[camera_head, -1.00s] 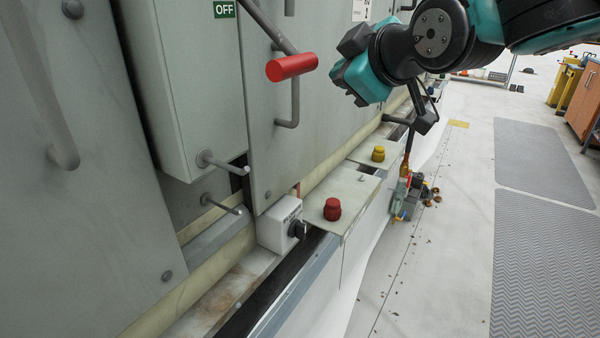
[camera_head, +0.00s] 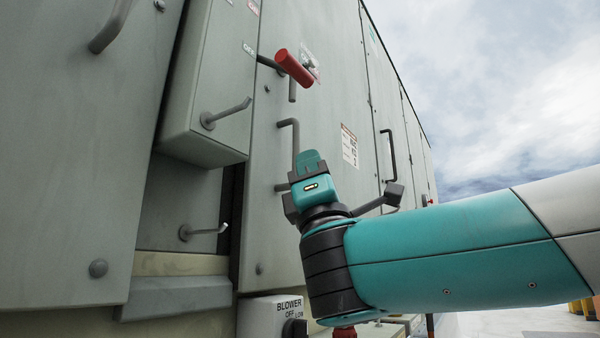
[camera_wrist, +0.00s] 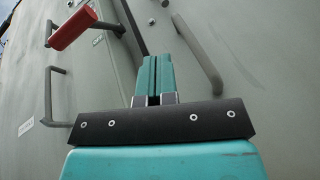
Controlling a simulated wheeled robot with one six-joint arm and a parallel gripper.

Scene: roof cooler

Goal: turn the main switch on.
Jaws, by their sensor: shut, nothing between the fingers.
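The main switch is a lever with a red grip (camera_head: 293,67) on the grey cabinet front. Its dark arm runs up left to a pivot beside a small label (camera_head: 249,48), which seems to read OFF. In the wrist view the red grip (camera_wrist: 72,30) is at the upper left, apart from my fingers. My gripper (camera_head: 309,158) is below the red grip in the head view, pointing up and toward the cabinet. Its teal fingers (camera_wrist: 154,75) are together with nothing between them. A clear gap separates them from the grip.
Bent metal door handles (camera_head: 290,145) project from the cabinet near my gripper, with one right of my fingers in the wrist view (camera_wrist: 198,55). A white BLOWER switch box (camera_head: 268,315) sits below. A box-shaped cabinet section (camera_head: 205,90) juts out at left. Open sky is at right.

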